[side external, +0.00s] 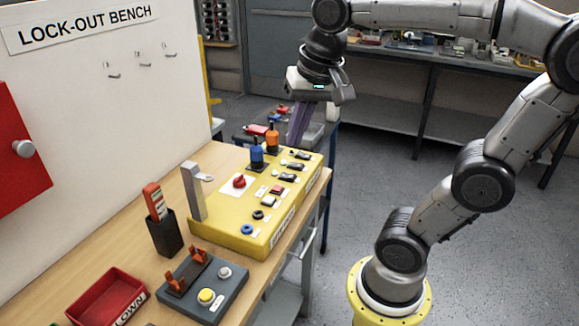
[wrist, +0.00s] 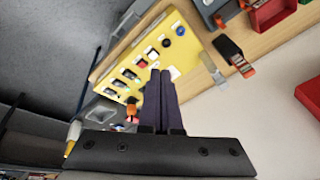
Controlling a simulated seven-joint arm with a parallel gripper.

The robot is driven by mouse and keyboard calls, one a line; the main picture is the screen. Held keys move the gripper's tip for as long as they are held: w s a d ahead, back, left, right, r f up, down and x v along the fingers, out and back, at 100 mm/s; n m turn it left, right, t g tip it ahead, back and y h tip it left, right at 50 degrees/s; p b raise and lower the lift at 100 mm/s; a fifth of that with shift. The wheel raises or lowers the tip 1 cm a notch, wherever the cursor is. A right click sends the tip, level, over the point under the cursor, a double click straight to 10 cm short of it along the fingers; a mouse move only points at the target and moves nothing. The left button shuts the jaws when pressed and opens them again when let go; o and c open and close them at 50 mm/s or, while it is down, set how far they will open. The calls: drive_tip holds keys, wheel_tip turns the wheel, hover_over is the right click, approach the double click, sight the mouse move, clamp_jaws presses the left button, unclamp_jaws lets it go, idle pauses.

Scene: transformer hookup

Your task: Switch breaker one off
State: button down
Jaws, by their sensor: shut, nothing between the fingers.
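The yellow panel box (side external: 240,234) lies on the wooden bench; it also shows in the wrist view (wrist: 169,25). Several small dark breaker switches (side external: 287,178) run along its right side, and in the wrist view (wrist: 130,74) they lie left of my fingers. I cannot read which is breaker one, nor the lever positions. A blue post (side external: 257,153) and an orange post (side external: 272,139) stand at the far end. My gripper (side external: 294,142) is shut and empty, fingers pointing down above the panel's far end; its purple fingertips (wrist: 159,72) partly cover the panel in the wrist view.
A grey upright bracket (side external: 193,190) and a black holder (side external: 164,236) with a red-topped item stand left of the panel. A red tray (side external: 107,296) and a grey button box (side external: 202,291) lie in front. A white board (side external: 100,90) rises behind the bench.

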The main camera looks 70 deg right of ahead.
drive_tip(key=w+d+m+g, duration=0.3)
drive_tip(key=w+d+m, duration=0.3)
drive_tip(key=w+d, duration=0.3)
drive_tip(key=m+g, duration=0.2)
drive_tip(key=m, duration=0.1)
hover_over(291, 176)
drive_tip(key=w, duration=0.2)
wheel_tip(291, 176, down, 7)
drive_tip(key=shift+w+d+f+y, duration=0.1)
drive_tip(key=shift+d+f+y, duration=0.1)
drive_tip(key=shift+y, duration=0.2)
drive_tip(key=f, duration=0.4)
drive_tip(key=s+f, duration=0.1)
drive_tip(key=f, duration=0.9)
drive_tip(key=shift+s+a, duration=0.1)
drive_tip(key=shift+s, duration=0.25)
